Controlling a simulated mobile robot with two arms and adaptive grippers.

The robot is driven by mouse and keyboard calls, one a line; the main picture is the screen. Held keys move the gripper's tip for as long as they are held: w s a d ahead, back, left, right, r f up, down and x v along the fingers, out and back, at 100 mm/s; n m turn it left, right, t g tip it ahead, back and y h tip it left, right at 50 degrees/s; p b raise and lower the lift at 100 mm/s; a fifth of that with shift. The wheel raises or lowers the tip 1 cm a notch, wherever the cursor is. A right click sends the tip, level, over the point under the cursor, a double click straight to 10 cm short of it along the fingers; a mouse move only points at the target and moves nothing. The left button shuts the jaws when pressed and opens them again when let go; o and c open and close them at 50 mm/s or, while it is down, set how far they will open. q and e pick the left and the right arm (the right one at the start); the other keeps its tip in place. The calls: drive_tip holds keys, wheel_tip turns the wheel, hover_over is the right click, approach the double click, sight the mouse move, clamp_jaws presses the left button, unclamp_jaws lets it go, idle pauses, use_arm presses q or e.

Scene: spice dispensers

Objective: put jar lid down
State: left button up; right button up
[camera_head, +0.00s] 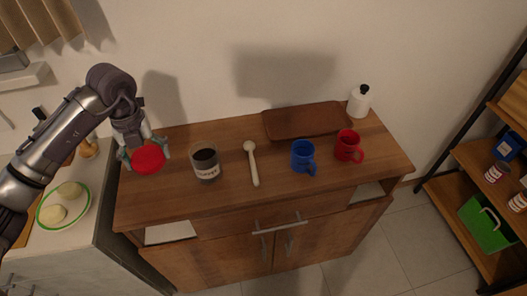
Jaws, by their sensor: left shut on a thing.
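My left gripper (147,158) is shut on a round red jar lid (148,160). It holds the lid over the left end of the wooden cabinet top (225,202). I cannot tell whether the lid touches the surface. A glass jar (206,168) with dark contents and a white label stands open just right of the lid. My right gripper is not in view.
A pale spoon (252,163), a blue mug (303,156) and a red mug (348,147) are right of the jar. A brown tray (305,122) and a white bottle (359,101) are at the back. The front strip of the top is clear.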

sight(137, 151)
use_arm(q)
drive_tip(key=a+n, duration=0.1)
drive_tip(key=n, duration=0.2)
drive_tip(key=w+a+f+n, duration=0.1)
drive_tip(key=n, duration=0.2)
drive_tip(key=a+n, duration=0.1)
drive_tip(key=n, duration=0.1)
drive_tip(key=shift+w+f+n, duration=0.2)
drive_tip(key=shift+f+n, duration=0.1)
drive_tip(key=shift+n, duration=0.1)
drive_tip(key=f+n, duration=0.1)
drive_tip(key=f, duration=0.2)
drive_tip(key=f+n+p, duration=0.1)
drive_tip(key=f, duration=0.3)
drive_tip(key=a+f+n+p, duration=0.1)
drive_tip(key=f, duration=0.2)
drive_tip(key=shift+w+f+n, duration=0.15)
drive_tip(key=shift+f+n, duration=0.15)
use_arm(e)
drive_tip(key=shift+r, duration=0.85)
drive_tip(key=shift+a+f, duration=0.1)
use_arm(q)
drive_tip(key=o, duration=0.9)
drive_tip(key=shift+f, duration=0.1)
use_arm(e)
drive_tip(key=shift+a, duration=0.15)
